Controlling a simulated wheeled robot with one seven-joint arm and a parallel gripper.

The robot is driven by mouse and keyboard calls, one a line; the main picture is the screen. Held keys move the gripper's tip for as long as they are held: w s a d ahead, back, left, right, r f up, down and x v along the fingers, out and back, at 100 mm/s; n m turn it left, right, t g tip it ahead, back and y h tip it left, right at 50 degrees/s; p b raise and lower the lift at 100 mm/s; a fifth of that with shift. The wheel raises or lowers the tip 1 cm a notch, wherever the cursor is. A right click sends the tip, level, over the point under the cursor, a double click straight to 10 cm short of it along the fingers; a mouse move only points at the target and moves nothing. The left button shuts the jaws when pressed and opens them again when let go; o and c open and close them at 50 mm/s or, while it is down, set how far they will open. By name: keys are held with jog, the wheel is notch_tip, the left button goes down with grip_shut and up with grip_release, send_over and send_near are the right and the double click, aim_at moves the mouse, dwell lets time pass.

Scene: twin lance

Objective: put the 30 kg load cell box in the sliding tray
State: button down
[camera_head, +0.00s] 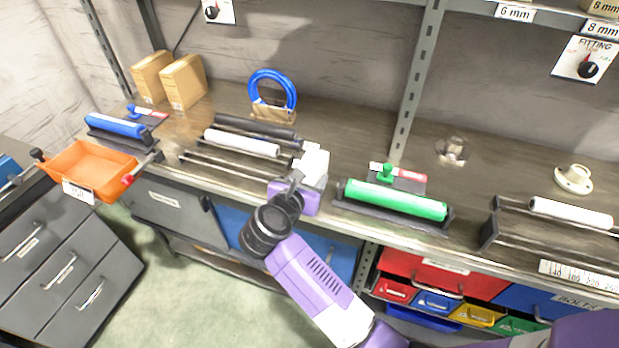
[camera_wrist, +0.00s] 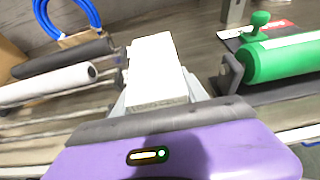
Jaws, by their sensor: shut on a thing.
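My gripper (camera_head: 300,186) is shut on a white box (camera_head: 315,163), held over the front part of the workbench. In the wrist view the box (camera_wrist: 155,68) stands between the fingers, with small print on its near edge that I cannot read, so its 30 kg marking is not confirmed. An orange open tray (camera_head: 92,160) is at the far left in the head view, jutting past the bench's front edge, with a white label and a red knob. It looks empty and is well left of my gripper. The tray is not in the wrist view.
A white roller (camera_head: 242,143) and a dark roller (camera_head: 255,130) lie left of the box. A green cylinder (camera_head: 395,199) in a holder is to the right. A blue ring (camera_head: 272,88) and cardboard boxes (camera_head: 183,82) stand behind. A shelf upright (camera_head: 412,85) rises at the back.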

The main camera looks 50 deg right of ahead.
jog(key=shift+f, duration=0.1)
jog(key=c, duration=0.6)
grip_release()
jog(key=shift+a+r, duration=0.15)
jog(key=shift+r, duration=0.05)
jog(key=b+v, duration=0.1)
jog(key=v, duration=1)
jog(key=shift+s+a+r, duration=0.2)
jog(key=shift+a, duration=0.05)
